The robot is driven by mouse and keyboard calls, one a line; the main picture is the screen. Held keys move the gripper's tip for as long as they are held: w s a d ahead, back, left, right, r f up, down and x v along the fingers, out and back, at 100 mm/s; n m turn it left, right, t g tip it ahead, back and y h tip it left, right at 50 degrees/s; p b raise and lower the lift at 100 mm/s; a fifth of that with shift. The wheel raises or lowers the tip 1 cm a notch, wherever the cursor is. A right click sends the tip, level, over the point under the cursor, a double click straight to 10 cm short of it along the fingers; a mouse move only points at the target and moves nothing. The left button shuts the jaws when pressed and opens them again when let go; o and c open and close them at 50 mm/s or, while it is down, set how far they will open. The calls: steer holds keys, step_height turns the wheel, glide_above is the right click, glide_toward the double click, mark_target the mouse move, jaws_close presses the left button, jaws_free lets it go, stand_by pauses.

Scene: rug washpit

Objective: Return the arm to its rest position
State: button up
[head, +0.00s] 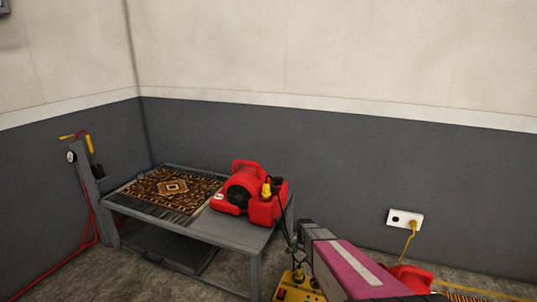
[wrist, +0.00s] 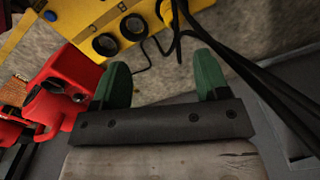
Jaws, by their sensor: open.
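My gripper (wrist: 163,82) is open in the wrist view, its two green fingers apart with nothing between them. In the head view my grey and magenta arm reaches in from the lower right, and the fingers cannot be made out there. Beyond the fingertips in the wrist view is a yellow box (wrist: 113,22) with round black sockets, apart from them. The same kind of yellow box (head: 299,288) shows on the floor below my arm in the head view.
A grey table (head: 225,235) bears a patterned rug (head: 172,187) and a red blower (head: 240,190) with a yellow plug (head: 266,188). Black cables (wrist: 265,85) run close right of the fingers. A red object (wrist: 62,90) is left. A wall outlet (head: 397,217) holds a yellow plug.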

steer(key=s+r+n, duration=0.8)
steer(key=s+r, duration=1.1)
steer(key=r, duration=0.3)
steer(key=shift+s+r, duration=0.35)
steer(key=shift+s, duration=0.05)
steer(key=shift+d, duration=0.1)
